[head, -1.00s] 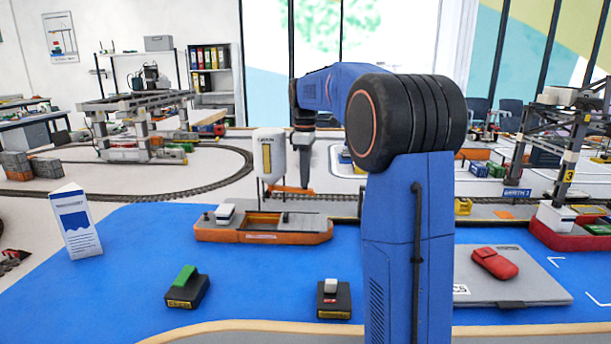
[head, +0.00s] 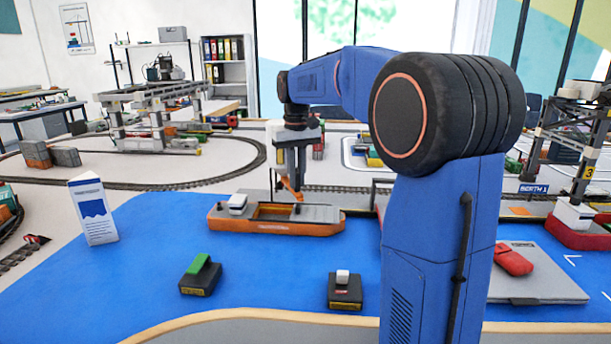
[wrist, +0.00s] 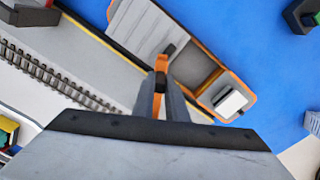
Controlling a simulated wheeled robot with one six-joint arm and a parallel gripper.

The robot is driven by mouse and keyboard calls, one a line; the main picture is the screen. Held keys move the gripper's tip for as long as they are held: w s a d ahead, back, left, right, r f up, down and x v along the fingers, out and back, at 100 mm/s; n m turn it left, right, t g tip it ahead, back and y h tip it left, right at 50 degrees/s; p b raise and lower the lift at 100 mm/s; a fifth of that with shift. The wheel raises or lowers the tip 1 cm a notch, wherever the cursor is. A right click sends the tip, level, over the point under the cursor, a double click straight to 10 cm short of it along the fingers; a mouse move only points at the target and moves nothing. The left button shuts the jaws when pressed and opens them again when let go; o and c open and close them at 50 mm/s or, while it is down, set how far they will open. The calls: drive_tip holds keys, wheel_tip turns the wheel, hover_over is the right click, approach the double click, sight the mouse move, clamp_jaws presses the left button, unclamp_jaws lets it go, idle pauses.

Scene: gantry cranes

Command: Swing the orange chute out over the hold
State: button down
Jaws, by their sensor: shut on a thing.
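The orange chute (head: 287,185) hangs above the far side of the ship and slants down toward me. In the wrist view the chute (wrist: 161,65) sticks out beyond my fingers, its free end close to the edge of the open hold (wrist: 200,66). My gripper (wrist: 160,93) is shut on the chute and points down; it also shows in the head view (head: 290,180). The ship (head: 275,227) has an orange hull, grey deck and white cabin (head: 238,203). The white silo (head: 272,128) is mostly hidden behind my gripper.
A block with a green top (head: 201,275), a block with a white top (head: 345,290) and a white folded card (head: 93,210) stand there. Track (wrist: 60,80) runs behind the quay.

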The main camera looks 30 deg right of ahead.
drive_tip(key=shift+w+a+m, duration=0.3)
drive_tip(key=shift+a+m, duration=0.6)
drive_tip(key=shift+m, duration=0.15)
drive_tip(key=shift+w+a+m, duration=0.35)
drive_tip(key=shift+a+m, duration=0.6)
drive_tip(key=shift+m, duration=0.05)
drive_tip(key=shift+w+a+m, duration=0.3)
drive_tip(key=shift+a+m, duration=0.6)
drive_tip(key=shift+m, duration=0.15)
drive_tip(key=c, duration=1.8)
unclamp_jaws()
drive_tip(key=shift+o, duration=0.2)
drive_tip(key=shift+r, duration=0.1)
wheel_tip(320, 180, up, 17)
drive_tip(key=shift+r, duration=0.1)
